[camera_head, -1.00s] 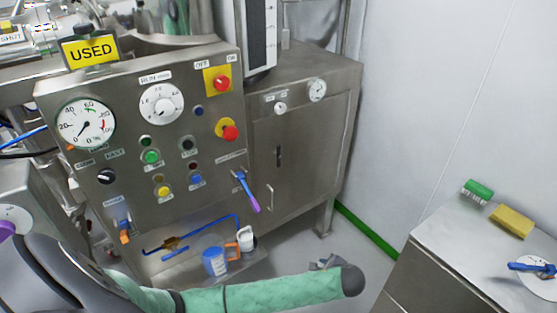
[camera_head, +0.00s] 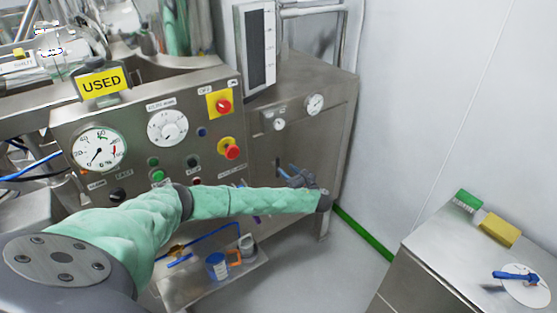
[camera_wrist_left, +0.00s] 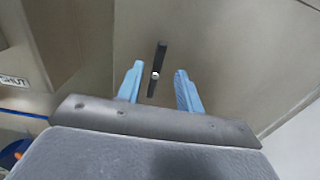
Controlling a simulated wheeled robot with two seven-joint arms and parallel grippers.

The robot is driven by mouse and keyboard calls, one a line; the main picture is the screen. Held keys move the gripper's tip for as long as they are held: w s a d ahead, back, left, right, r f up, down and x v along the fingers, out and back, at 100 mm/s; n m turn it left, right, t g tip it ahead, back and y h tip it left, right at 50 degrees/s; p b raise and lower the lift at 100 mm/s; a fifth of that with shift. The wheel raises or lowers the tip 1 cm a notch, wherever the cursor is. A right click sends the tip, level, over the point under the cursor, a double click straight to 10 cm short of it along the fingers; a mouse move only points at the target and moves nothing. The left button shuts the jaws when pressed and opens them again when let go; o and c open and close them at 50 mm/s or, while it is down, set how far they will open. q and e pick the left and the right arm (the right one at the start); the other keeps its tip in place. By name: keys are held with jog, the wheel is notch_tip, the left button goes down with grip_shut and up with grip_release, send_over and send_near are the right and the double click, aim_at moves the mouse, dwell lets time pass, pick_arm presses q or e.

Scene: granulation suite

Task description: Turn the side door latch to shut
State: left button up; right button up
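The side door latch (camera_wrist_left: 157,68) is a slim black handle with a pale pivot on a steel door (camera_wrist_left: 215,55). In the wrist view it stands nearly upright, slightly tilted. My left gripper (camera_wrist_left: 160,88) is open, its two blue fingers apart on either side of the latch's lower end in the picture. I see no contact, and the remaining gap is hard to judge. In the head view my left gripper (camera_head: 297,176) is in front of the side door (camera_head: 312,135), and my arm and gripper cover its lower part. My right gripper is not in view.
The control panel (camera_head: 140,100) with gauges, buttons and a yellow USED sign (camera_head: 101,81) is left of the door. Below are a low shelf (camera_head: 190,290) and a blue cup (camera_head: 216,264). A steel cart (camera_head: 440,245) stands right, with clear floor between.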

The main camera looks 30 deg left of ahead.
aim_at(279, 163)
pick_arm(q)
jog(key=p+x, duration=0.3)
jog(key=x, duration=0.3)
jog(key=shift+a+r, duration=0.15)
jog(key=shift+a, duration=0.05)
jog(key=shift+w+a+p, duration=0.3)
jog(key=shift+a, duration=0.3)
grip_shut()
